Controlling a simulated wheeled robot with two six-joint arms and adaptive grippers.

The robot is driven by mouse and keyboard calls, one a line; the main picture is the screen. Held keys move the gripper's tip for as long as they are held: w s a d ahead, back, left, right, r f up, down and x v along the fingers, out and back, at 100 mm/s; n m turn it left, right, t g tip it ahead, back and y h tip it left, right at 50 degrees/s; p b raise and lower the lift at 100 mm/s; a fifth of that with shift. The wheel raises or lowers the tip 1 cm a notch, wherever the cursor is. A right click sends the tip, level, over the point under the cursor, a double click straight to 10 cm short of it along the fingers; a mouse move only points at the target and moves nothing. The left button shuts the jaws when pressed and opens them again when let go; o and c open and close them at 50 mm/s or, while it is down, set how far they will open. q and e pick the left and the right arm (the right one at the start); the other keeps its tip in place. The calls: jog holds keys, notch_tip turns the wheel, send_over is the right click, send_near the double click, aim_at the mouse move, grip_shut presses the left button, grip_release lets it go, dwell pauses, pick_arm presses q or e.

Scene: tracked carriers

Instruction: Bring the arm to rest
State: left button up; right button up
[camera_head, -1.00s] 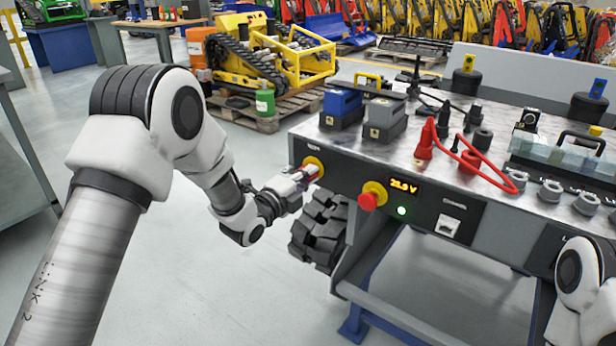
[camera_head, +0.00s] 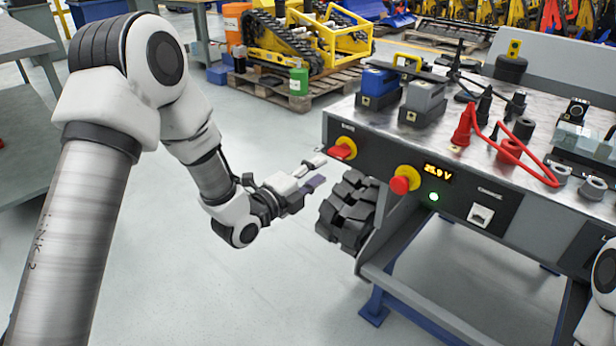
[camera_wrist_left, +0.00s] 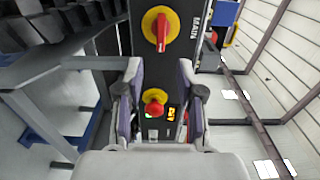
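My left arm comes in from the left in the head view. Its gripper (camera_head: 317,172) is apart from the bench front, a little left of the red rotary switch (camera_head: 343,150) on its yellow plate. In the left wrist view the two fingers stand apart, the gripper (camera_wrist_left: 159,75) is open and nothing is between them. The red switch (camera_wrist_left: 162,30) shows ahead of them there, with the red push button (camera_wrist_left: 155,97) lower down. A part of my right arm shows at the right edge of the head view, but its gripper is out of view.
The bench (camera_head: 455,115) carries blue and grey blocks, red and black plugs and a red cable. Its front holds a red button (camera_head: 401,182), a lit display (camera_head: 438,172) and a green light. A black tyre or track (camera_head: 347,215) is below.

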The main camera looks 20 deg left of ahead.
pick_arm(q)
jog(key=v, duration=0.3)
dwell(0.4)
